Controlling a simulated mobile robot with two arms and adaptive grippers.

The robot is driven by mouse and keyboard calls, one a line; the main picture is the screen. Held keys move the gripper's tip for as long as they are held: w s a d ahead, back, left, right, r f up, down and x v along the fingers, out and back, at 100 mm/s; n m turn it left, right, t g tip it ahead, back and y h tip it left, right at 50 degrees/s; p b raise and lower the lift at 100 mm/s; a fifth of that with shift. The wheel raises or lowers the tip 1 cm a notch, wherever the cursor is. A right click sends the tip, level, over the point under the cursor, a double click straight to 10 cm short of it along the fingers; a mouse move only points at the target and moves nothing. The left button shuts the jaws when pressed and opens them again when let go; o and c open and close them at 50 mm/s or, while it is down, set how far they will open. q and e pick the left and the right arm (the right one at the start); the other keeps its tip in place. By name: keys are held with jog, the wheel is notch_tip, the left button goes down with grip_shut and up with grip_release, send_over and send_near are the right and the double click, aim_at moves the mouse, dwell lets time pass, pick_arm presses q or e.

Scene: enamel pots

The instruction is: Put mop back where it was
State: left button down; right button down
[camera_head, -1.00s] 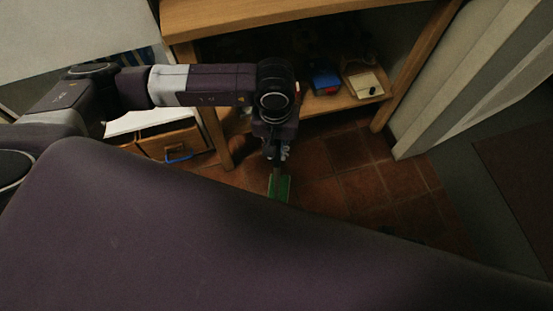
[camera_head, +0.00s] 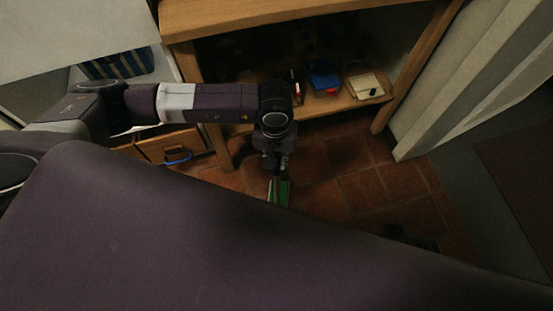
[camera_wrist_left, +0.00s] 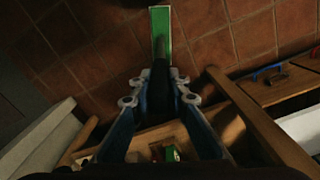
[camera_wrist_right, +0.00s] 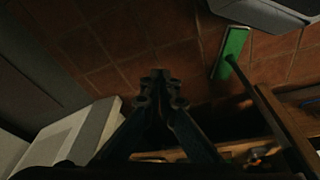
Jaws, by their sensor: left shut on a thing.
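The mop has a flat green head (camera_head: 279,192) low over or on the red tiled floor; I cannot tell if it touches. The head also shows in the left wrist view (camera_wrist_left: 161,32) and the right wrist view (camera_wrist_right: 231,52). My left gripper (camera_head: 275,161) is above the mop head and shut on the dark mop handle. In the left wrist view its fingers (camera_wrist_left: 158,98) close around the handle, with the green head beyond the tips. My right gripper (camera_wrist_right: 160,88) looks shut and empty, apart from the mop, which lies to the right of its fingertips.
A wooden shelf unit (camera_head: 290,15) stands behind my left arm. A blue item (camera_head: 323,80) and a pale box (camera_head: 366,85) sit on its lower board. Wooden drawers (camera_head: 172,145) stand left of it. Tiled floor (camera_head: 365,180) is open toward the pale wall panel (camera_head: 450,80).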

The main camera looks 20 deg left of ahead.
pick_arm(q)
jog(key=c, duration=1.8)
grip_release()
jog(key=shift+c, duration=0.2)
